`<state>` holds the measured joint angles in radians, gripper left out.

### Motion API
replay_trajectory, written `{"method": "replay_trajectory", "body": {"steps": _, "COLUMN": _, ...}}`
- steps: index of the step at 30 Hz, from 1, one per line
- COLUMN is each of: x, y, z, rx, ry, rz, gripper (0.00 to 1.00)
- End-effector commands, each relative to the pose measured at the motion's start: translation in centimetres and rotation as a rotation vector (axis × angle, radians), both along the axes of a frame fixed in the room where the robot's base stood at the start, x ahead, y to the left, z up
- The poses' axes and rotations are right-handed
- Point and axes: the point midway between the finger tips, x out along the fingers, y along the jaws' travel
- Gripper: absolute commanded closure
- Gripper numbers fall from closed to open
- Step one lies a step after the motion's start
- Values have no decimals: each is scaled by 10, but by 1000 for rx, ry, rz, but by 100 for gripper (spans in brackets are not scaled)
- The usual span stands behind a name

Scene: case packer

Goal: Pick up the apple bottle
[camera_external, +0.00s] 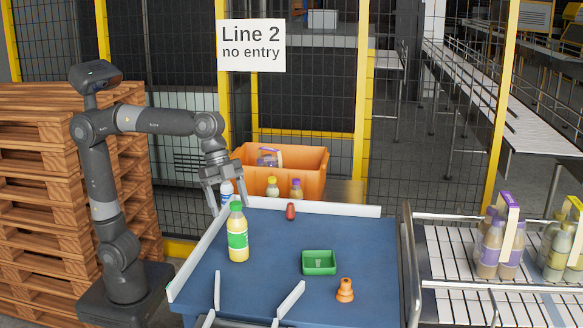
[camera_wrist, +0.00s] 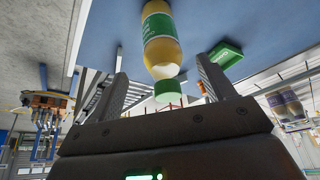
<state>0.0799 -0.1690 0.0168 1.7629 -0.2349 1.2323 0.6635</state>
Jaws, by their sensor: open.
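A yellow bottle with a green cap and green label, which looks like the apple bottle (camera_external: 238,240), stands upright on the blue table near its left side. It shows upside down in the wrist view (camera_wrist: 160,40), cap towards me, between the lines of my two fingers. My gripper (camera_external: 228,206) is open and points down, above and slightly left of the bottle's cap in the external view. The wrist view shows its spread fingers (camera_wrist: 161,66) with nothing gripped.
The blue table (camera_external: 270,285) has white guide rails (camera_external: 310,207). A green tray (camera_external: 319,270), an orange piece (camera_external: 345,291) and a dark red piece (camera_external: 291,211) lie right of the bottle. An orange crate (camera_external: 310,165) and two bottles are behind. Bottle packs (camera_external: 497,250) stand on the right conveyor.

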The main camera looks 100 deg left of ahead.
Motion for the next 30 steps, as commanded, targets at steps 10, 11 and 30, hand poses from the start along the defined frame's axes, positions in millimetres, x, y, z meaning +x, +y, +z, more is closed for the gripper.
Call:
{"method": "replay_trajectory", "body": {"steps": 10, "x": 16, "y": -9, "z": -40, "rx": 0, "ry": 3, "rz": 0, "gripper": 25}}
{"method": "replay_trajectory", "body": {"steps": 11, "x": 17, "y": -10, "z": -43, "rx": 0, "ry": 2, "rz": 1, "gripper": 25}}
{"method": "replay_trajectory", "body": {"steps": 30, "x": 19, "y": -12, "z": -50, "rx": 0, "ry": -1, "rz": 1, "gripper": 49}}
